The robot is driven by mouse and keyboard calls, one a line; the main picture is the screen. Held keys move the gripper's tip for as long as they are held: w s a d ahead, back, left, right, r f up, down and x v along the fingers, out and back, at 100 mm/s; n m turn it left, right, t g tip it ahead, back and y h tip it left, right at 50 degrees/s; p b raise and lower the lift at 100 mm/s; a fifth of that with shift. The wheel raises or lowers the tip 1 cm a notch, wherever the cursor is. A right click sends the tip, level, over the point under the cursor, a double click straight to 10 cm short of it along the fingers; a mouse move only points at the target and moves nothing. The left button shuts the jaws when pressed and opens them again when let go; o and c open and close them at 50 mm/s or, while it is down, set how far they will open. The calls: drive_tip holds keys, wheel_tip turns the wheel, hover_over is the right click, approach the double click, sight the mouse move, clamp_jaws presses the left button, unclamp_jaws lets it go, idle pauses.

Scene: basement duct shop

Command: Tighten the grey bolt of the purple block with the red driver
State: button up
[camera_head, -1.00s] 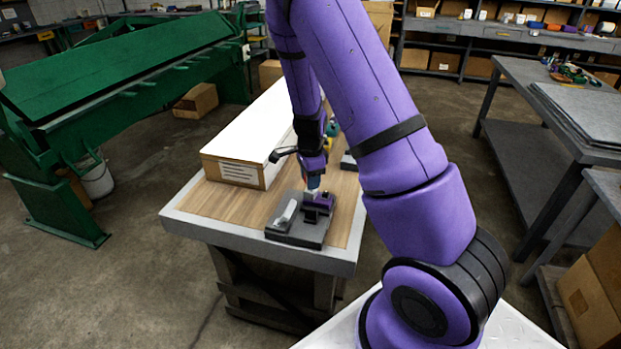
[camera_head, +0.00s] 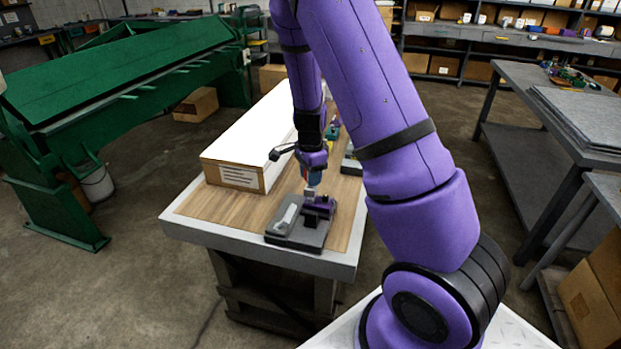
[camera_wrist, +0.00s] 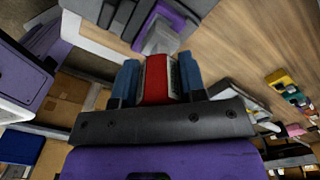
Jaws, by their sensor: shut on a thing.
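My gripper (camera_head: 314,179) is above the front part of the workbench, pointing down. In the wrist view its blue fingers (camera_wrist: 156,82) are shut on the red driver (camera_wrist: 156,76), one finger on each side. The purple block (camera_head: 322,207) sits on a dark grey base plate (camera_head: 290,240) just below my gripper, and it also shows at the top of the wrist view (camera_wrist: 178,15). A light grey piece (camera_head: 309,193) shows between gripper and block. I cannot tell whether it is the bolt or the driver's end, nor whether driver and bolt touch.
A long white-topped box (camera_head: 250,135) lies along the bench's left side. Several small coloured items and another grey fixture (camera_head: 351,165) are farther back. The bench's wooden top (camera_head: 205,202) is bare at front left.

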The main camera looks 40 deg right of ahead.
drive_tip(key=shift+r, duration=1.25)
idle(1.2)
